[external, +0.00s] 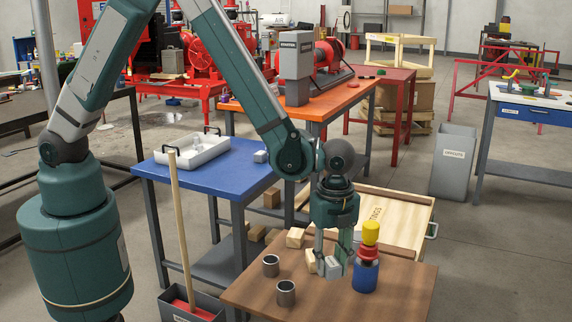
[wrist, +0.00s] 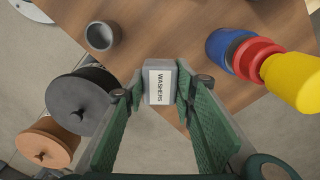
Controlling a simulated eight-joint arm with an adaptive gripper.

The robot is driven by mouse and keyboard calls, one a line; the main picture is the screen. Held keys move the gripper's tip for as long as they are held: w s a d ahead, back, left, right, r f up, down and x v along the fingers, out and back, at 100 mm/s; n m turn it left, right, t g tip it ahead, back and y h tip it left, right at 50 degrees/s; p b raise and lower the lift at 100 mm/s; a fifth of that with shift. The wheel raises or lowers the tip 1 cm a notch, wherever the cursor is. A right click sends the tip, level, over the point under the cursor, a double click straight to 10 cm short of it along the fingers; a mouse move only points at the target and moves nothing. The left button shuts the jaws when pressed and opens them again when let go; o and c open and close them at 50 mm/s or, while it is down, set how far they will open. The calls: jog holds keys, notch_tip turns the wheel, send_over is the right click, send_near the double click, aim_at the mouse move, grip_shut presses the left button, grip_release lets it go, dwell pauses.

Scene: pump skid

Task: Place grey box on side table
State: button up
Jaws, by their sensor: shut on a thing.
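A small grey box labelled WASHERS (wrist: 160,82) sits between the two green fingers of my gripper (wrist: 161,90) in the wrist view, and the fingers are shut on it. In the external view my gripper (external: 333,262) points down over the brown wooden tabletop (external: 255,300), with the grey box (external: 333,268) at its fingertips. I cannot tell whether the box touches the wood or hangs just above it. A table with a blue top (external: 225,180) stands behind and to the left. The frames do not show which table is the side table.
A blue, red and yellow stacked object (external: 366,265) stands close right of my gripper. Two grey cups (external: 286,293) and wooden blocks (external: 295,237) are left of it.

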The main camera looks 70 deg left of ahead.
jog(key=shift+s+d+f, duration=0.1)
jog(key=shift+s+d, duration=0.15)
jog(key=shift+d, duration=0.3)
jog(key=shift+s+d+f, duration=0.1)
jog(key=shift+s+d, duration=0.1)
jog(key=shift+d, duration=0.3)
jog(key=b, duration=0.1)
send_over(328, 309)
jog(key=shift+d+f, duration=0.1)
jog(key=shift+f, duration=3)
jog(key=shift+f+b, duration=0.55)
jog(key=shift+f, duration=1.3)
jog(key=shift+f, duration=0.2)
jog(key=o, duration=1)
jog(key=shift+c, duration=0.2)
jog(key=shift+r, duration=0.15)
